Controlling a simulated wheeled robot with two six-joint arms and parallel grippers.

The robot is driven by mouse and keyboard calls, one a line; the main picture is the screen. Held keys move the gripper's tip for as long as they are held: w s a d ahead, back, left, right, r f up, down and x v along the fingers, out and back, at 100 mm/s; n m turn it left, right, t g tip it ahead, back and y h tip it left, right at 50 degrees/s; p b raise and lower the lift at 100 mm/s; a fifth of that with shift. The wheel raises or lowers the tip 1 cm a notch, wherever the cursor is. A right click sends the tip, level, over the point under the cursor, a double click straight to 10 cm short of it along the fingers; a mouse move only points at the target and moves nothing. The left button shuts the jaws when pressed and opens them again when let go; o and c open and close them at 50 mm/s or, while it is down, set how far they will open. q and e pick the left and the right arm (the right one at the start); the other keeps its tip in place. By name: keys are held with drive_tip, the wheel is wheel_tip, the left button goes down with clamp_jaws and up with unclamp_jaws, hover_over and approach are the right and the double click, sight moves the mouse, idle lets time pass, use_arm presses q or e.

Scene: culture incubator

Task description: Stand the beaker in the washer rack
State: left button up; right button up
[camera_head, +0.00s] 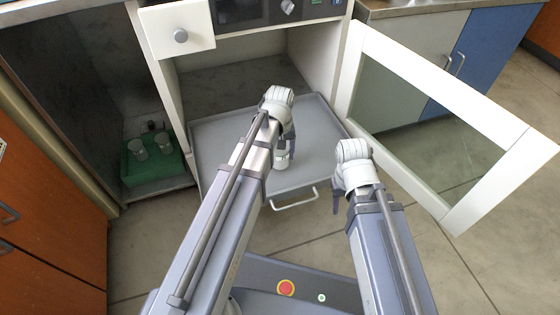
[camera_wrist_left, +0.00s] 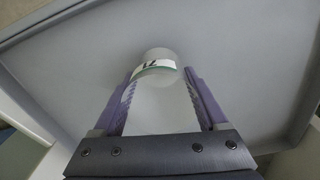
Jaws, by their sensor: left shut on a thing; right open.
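A clear beaker (camera_head: 281,161) with a white label and a green band shows below my left gripper (camera_head: 284,148). In the left wrist view the beaker (camera_wrist_left: 158,62) sits between the purple fingers of the left gripper (camera_wrist_left: 158,85), which is shut on it. The beaker is over the pulled-out grey tray (camera_head: 225,150); I cannot tell whether its base touches the tray. My right gripper (camera_head: 338,198) is open and empty, right of the tray's front edge. Nothing in view is clearly marked as a washer rack.
A green crate (camera_head: 168,176) with clear vessels stands in the dark bay at left. A glass-panelled white door (camera_head: 495,120) hangs open at right. The tray's handle (camera_head: 295,203) sticks out in front. The rest of the tray looks bare.

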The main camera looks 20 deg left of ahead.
use_arm(q)
wheel_tip(320, 180, down, 2)
drive_tip(key=shift+f+b, duration=0.2)
drive_tip(key=shift+b, duration=0.45)
drive_tip(key=shift+r, duration=0.15)
use_arm(e)
wheel_tip(320, 180, down, 2)
use_arm(q)
drive_tip(key=o, duration=1.4)
use_arm(e)
drive_tip(key=shift+f, duration=0.2)
use_arm(q)
drive_tip(key=shift+o, duration=0.2)
wheel_tip(320, 180, up, 12)
drive_tip(key=p, duration=1.2)
drive_tip(key=s+d+m+y, duration=0.1)
drive_tip(key=s+d+m, duration=0.7)
drive_tip(key=s, duration=0.5)
drive_tip(key=shift+s+d+m, duration=0.3)
drive_tip(key=shift+s+d, duration=0.05)
drive_tip(key=shift+d, duration=0.7)
use_arm(e)
wheel_tip(320, 180, up, 12)
drive_tip(key=shift+r, duration=0.2)
use_arm(q)
drive_tip(key=shift+r, duration=0.1)
